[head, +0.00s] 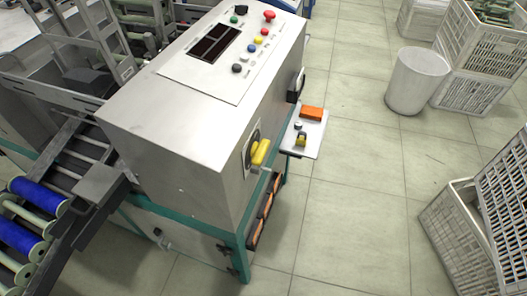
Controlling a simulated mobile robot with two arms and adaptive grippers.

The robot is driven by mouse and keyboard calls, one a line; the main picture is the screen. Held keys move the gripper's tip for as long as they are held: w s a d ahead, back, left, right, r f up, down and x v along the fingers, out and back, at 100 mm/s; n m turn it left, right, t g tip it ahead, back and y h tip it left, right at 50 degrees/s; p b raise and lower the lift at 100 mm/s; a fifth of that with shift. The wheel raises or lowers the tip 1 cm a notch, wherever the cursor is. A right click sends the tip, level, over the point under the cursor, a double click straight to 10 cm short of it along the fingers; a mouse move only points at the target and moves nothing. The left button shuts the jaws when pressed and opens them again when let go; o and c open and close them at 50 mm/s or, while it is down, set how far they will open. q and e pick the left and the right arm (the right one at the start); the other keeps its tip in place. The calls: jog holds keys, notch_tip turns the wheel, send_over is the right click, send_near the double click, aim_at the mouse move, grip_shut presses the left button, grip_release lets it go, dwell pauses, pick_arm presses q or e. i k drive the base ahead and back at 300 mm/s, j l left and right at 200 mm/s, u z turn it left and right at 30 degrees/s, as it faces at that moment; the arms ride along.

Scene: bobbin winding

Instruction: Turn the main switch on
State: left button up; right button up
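A yellow rotary handle (261,153), which looks like the main switch, sits on the narrow right-hand side of the grey metal machine cabinet (165,135). It is mounted over a dark and pale plate (249,146). The handle looks slanted in this view, but its on or off marking is too small to read. Nothing touches it. Neither of my grippers shows in the head view.
The sloping control panel (200,78) on top carries a red mushroom button (269,15) and several coloured buttons. A small shelf (305,141) with an orange box (312,113) juts out right. Blue bobbins (36,196) lie left. The tiled floor right is clear towards white crates (462,235).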

aim_at(258, 150)
jog(key=u, duration=1.05)
jog(key=l+u, duration=0.95)
jog(key=l, duration=0.2)
jog(key=k+l+u, duration=0.1)
jog(key=l+u, duration=0.4)
jog(key=k+l+u, duration=0.2)
jog(key=l+u, duration=0.3)
